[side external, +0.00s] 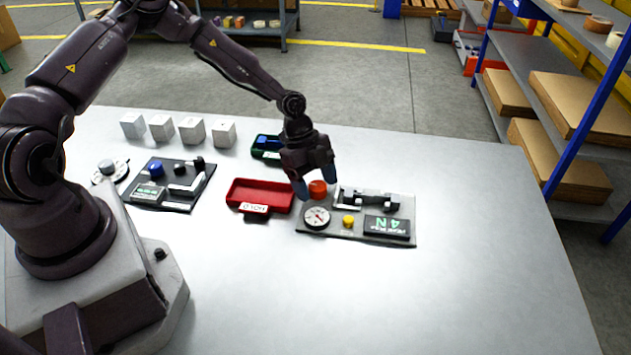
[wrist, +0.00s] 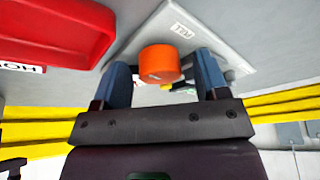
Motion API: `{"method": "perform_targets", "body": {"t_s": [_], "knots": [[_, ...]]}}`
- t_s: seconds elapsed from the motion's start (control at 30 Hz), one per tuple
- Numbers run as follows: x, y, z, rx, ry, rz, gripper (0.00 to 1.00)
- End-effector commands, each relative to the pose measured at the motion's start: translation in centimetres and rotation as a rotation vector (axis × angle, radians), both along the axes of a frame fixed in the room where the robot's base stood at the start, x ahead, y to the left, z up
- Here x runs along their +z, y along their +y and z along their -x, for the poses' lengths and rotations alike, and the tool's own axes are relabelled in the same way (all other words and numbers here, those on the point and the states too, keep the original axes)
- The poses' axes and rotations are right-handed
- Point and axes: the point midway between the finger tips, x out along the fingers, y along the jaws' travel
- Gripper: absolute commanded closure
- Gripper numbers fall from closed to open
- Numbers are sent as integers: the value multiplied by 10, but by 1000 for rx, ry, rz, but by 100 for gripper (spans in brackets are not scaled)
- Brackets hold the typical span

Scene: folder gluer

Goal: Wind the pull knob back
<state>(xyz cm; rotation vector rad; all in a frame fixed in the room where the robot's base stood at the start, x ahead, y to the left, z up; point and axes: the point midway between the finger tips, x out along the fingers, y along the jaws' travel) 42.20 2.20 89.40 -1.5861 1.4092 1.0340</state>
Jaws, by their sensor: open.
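An orange round knob (side external: 318,188) stands on the grey panel (side external: 344,238) near its back left corner; I take it to be the pull knob. It also shows in the wrist view (wrist: 160,64). My gripper (side external: 314,180) points down at the knob, with its blue fingers apart. In the wrist view my gripper (wrist: 162,82) has one finger on either side of the knob, and I cannot tell whether they touch it. The panel also carries a round dial (side external: 316,217), a yellow button (side external: 348,221), a metal bracket (side external: 366,199) and a dark display (side external: 387,227) with green characters.
A red tray (side external: 262,194) sits just left of the panel, with a green tray (side external: 266,150) behind it. A second, dark panel (side external: 157,203) and several white cubes (side external: 192,130) are farther left. The table (side external: 480,260) is clear at the right and front.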

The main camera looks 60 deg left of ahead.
Motion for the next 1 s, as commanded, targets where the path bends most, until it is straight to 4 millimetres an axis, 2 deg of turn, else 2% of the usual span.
{"method": "perform_targets", "body": {"t_s": [0.07, 0.1, 0.3, 0.67, 1.0], "knots": [[0, 0, 0, 0, 0, 0, 33], [0, 0, 0, 0, 0, 0, 38], [0, 0, 0, 0, 0, 0, 82], [1, 0, 0, 46, -1, -1, 82], [1, -1, 2, 277, -2, -2, 82]]}}
